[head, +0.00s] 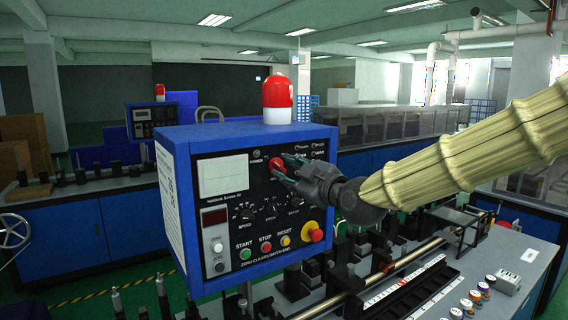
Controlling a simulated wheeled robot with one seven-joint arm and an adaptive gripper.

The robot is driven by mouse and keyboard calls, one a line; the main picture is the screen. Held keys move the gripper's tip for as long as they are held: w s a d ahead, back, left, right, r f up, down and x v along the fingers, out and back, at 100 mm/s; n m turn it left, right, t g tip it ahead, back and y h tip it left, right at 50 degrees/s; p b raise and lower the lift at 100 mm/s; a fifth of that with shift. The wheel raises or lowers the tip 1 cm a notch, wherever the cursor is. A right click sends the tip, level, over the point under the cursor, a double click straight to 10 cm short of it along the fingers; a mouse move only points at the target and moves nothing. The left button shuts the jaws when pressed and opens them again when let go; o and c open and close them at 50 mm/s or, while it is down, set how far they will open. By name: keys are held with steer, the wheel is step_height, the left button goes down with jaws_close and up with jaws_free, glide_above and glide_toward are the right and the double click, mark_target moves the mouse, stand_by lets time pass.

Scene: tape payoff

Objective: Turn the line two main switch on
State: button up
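A blue control box (250,133) with a black front panel stands in the near middle. A red knob (275,163) sits on the upper part of the panel, right of a white meter; it appears to be a main switch, but I cannot read a line number. My gripper (281,168) reaches in from the right, with its fingertips at the red knob. The fingers show a gap between them, with the knob at their tips. I cannot tell whether they touch or grip it. The gripper partly hides the panel behind it, and the knob's angle is unclear.
Below are dials, green start (246,253), red stop (265,247) and yellow reset (285,241) buttons, and a red mushroom button (314,235). A red and white beacon (278,100) tops the box. Another control box (152,120) stands behind left. Machine parts fill the bench below.

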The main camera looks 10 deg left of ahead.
mark_target(281, 167)
steer(key=shift+p+x, duration=0.45)
steer(key=shift+x, duration=1)
steer(key=shift+f, duration=0.1)
jaws_close()
